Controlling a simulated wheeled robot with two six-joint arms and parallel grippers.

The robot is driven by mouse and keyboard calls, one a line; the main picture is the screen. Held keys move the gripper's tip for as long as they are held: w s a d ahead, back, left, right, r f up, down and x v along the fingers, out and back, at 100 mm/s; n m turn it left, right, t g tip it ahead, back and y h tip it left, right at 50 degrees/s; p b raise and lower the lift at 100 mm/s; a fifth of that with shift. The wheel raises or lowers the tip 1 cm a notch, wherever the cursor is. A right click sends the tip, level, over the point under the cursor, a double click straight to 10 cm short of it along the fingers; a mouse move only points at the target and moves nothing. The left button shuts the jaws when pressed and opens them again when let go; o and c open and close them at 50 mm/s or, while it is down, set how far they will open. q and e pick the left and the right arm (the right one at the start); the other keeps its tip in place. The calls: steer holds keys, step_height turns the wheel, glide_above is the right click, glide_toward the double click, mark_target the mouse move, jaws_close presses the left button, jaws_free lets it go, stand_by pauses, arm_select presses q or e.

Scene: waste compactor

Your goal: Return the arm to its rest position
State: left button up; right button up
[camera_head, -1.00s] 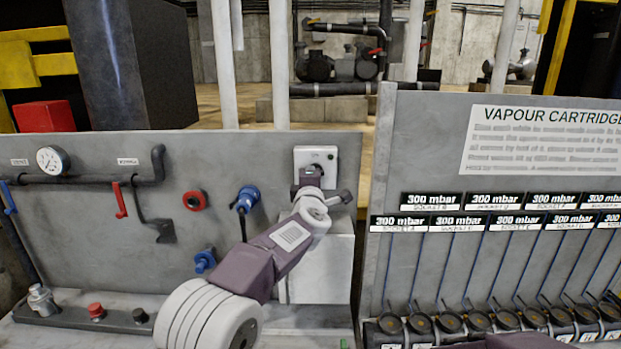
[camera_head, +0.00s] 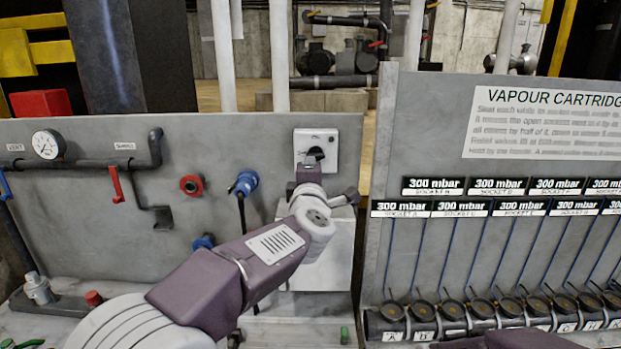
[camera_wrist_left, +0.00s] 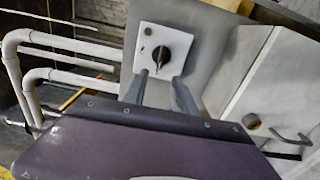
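My left gripper (camera_head: 308,167) is in front of a white switch plate (camera_head: 328,142) with a black rotary knob (camera_head: 316,154) on the grey panel. In the left wrist view, the two fingers of my left gripper (camera_wrist_left: 161,80) are spread apart with nothing between them. Beyond the fingertips, the black knob (camera_wrist_left: 160,57) on its white plate (camera_wrist_left: 149,43) shows whole. The fingers appear clear of the knob, but the exact gap is hard to judge. My right gripper is not in view; only part of my right arm shows at the bottom right.
A gauge (camera_head: 46,144), pipe (camera_head: 90,170), red ring (camera_head: 191,185) and blue connector (camera_head: 244,183) stick out from the left panel. A vapour cartridge panel (camera_head: 440,120) with a row of black sockets (camera_head: 455,311) stands right. A small green object (camera_head: 344,335) lies below the switch.

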arm_select(q)
steer(key=shift+w, duration=0.1)
steer(key=a+f+y, duration=0.2)
steer(key=a+y, duration=0.1)
steer(key=a, duration=0.8)
steer(key=s+a+f+m+g+h, duration=0.1)
steer(key=a+f+m+g, duration=0.1)
steer(key=f, duration=0.3)
steer(key=s+a+f+m+g+h, duration=0.1)
steer(key=s+a+f+m, duration=0.1)
steer(key=f, duration=0.4)
steer(key=s+f+m+g+h, duration=0.2)
steer(key=s+f+m+g, duration=0.55)
steer(key=s+f, duration=0.75)
steer(key=s+a+f+m+g, duration=0.1)
steer(key=s+f+m+g, duration=0.5)
steer(key=s+f, duration=0.5)
steer(key=s, duration=0.4)
steer(key=shift+a+y, duration=0.35)
steer(key=shift+y, duration=0.05)
steer(key=shift+f+m, duration=0.1)
steer(key=shift+m, duration=0.15)
